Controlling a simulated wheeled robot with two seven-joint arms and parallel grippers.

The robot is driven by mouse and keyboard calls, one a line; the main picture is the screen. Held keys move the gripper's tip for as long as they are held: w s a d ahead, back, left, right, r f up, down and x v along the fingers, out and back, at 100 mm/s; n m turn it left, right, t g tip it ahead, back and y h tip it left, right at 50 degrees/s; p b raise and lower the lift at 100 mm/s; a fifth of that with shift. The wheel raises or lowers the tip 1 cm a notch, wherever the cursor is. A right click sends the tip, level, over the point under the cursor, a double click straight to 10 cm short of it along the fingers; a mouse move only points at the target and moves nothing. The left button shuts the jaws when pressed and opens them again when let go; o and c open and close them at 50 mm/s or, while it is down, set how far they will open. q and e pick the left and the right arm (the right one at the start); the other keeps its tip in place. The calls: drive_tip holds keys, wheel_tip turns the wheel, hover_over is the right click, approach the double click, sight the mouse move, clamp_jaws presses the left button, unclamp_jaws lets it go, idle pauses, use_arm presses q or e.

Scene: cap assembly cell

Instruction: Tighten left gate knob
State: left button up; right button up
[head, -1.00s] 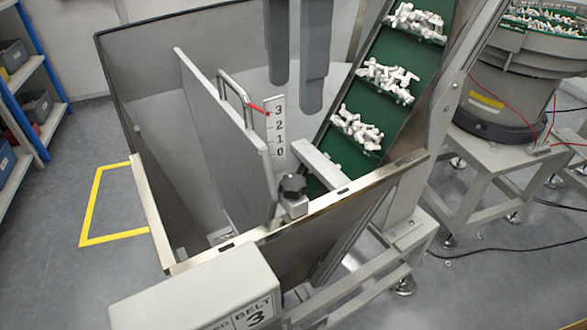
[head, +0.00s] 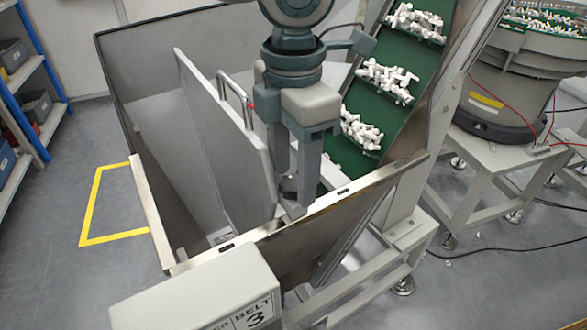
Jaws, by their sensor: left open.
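The gate knob (head: 289,184) is dark and sits on a small block at the hopper's front rim, mostly hidden behind my gripper fingers. My left gripper (head: 293,196) points down over the knob, with its two fingers apart, one on each side of it. Whether the fingers touch the knob cannot be told. The grey gate plate (head: 222,135) with its metal handle (head: 234,95) stands inside the hopper to the left of the gripper. The number scale beside the gate is hidden behind the gripper. My right gripper is not in view.
The hopper's metal rim (head: 340,193) runs close below the fingers. A green conveyor (head: 388,50) carrying white parts rises to the right. The box marked BELT 3 (head: 200,292) is in front. A bowl feeder (head: 510,85) stands at far right, and blue shelving (head: 30,85) at far left.

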use_arm(q)
drive_tip(key=shift+f, duration=0.15)
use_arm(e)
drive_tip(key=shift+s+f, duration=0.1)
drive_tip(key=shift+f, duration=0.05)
use_arm(q)
drive_tip(key=c, duration=1)
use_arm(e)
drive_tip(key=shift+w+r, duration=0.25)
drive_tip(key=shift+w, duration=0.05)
use_arm(q)
drive_tip(key=shift+c, duration=0.2)
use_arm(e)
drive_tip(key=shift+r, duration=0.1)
